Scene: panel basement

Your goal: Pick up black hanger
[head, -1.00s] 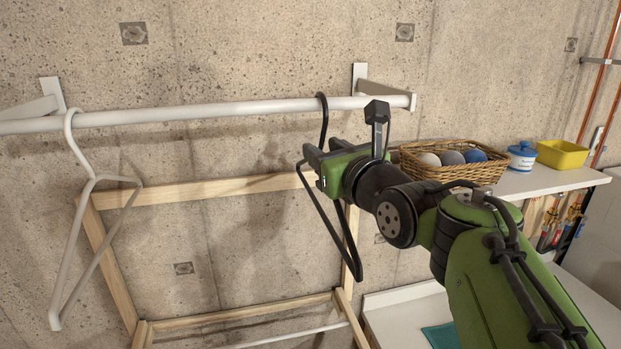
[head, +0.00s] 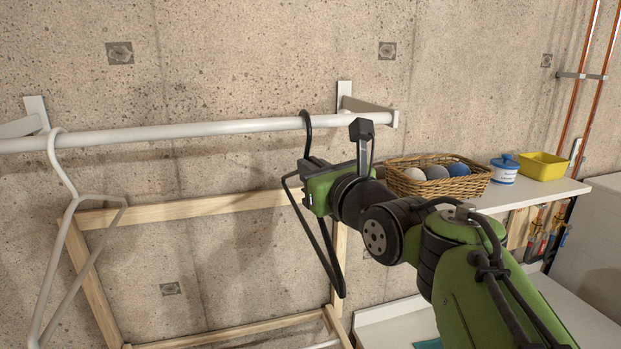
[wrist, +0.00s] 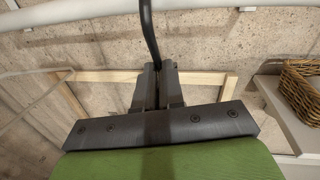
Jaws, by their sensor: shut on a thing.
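The black hanger (head: 325,252) hangs by its hook from the white rail (head: 215,130) near the rail's right end in the head view. My gripper (head: 305,172) is at the hanger's neck, just below the rail. In the wrist view the two fingers of my gripper (wrist: 158,80) are shut on the black hanger's stem (wrist: 148,30), which rises between them toward the rail. The gripper hides part of the hanger's shoulders in the head view.
A white hanger (head: 60,180) hangs at the rail's left. A wall bracket (head: 344,98) holds the rail's right end. A wooden frame (head: 200,208) stands behind. A wicker basket (head: 440,188) with balls, a blue-and-white tub (head: 504,170) and a yellow bin (head: 543,166) sit on the right shelf.

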